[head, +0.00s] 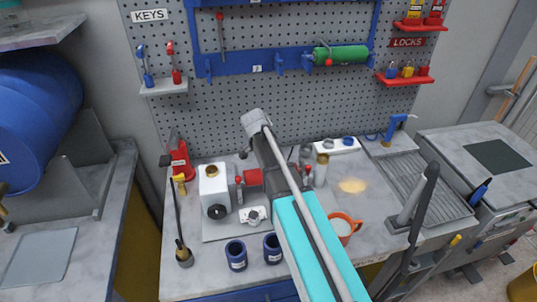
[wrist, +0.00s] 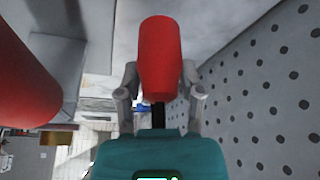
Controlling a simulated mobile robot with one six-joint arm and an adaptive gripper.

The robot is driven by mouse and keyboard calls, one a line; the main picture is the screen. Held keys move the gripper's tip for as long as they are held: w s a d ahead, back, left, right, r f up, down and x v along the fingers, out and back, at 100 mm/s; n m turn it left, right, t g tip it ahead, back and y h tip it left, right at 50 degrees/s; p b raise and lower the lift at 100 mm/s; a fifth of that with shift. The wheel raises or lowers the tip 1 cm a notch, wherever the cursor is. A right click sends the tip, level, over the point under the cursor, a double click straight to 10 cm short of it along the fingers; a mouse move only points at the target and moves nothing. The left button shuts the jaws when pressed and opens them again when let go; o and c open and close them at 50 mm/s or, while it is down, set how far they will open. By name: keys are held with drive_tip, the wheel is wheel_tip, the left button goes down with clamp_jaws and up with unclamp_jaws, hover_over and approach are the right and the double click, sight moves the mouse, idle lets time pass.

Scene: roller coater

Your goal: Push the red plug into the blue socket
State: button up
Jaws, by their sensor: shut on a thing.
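My gripper (wrist: 160,85) is shut on a red cylindrical part in the wrist view, which I take as the red plug (wrist: 160,55). One finger lies on each side of it. In the head view my arm hides my gripper. A red cylinder (head: 253,177) shows just left of the arm there; I cannot tell if it is the held plug.
Another red rounded part (wrist: 20,80) is close at the left of the wrist view. The pegboard (wrist: 265,100) stands close on the right. On the bench are a white block (head: 213,186), two dark blue cups (head: 236,255) and an orange mug (head: 343,228).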

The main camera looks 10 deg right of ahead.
drive_tip(key=shift+r, duration=0.1)
wheel_tip(320, 180, up, 10)
drive_tip(key=p, duration=1)
drive_tip(key=shift+r, duration=0.15)
